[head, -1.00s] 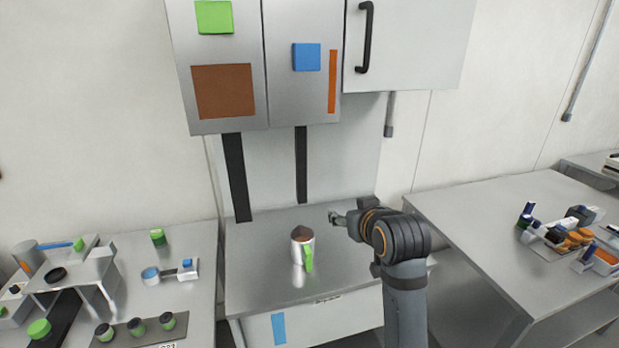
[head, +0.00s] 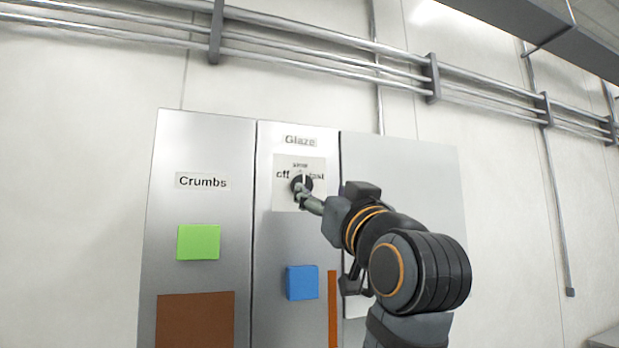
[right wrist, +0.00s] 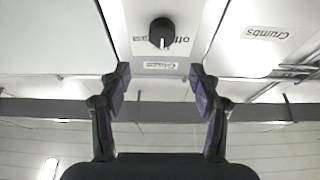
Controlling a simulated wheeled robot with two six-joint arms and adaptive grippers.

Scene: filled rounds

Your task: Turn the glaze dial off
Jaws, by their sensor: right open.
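The glaze dial (head: 299,181) is a black round knob on a pale plate on the middle cabinet panel, under the label "Glaze". "Off" is on its left, "fast" on its right, and a small word, seemingly "slow", above. Its white mark points up toward that small word. In the right wrist view the dial (right wrist: 161,32) appears upside down, beyond and between the fingertips. My right gripper (head: 308,200) is at the dial's lower right, partly covering it. In the right wrist view the right gripper (right wrist: 160,72) is open and empty. My left gripper is out of view.
The left panel carries a "Crumbs" label (head: 203,182), a green square (head: 198,242) and a brown panel (head: 195,318). Below the dial are a blue square (head: 302,282) and an orange strip (head: 332,308). Pipes (head: 300,65) run along the wall above the cabinet.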

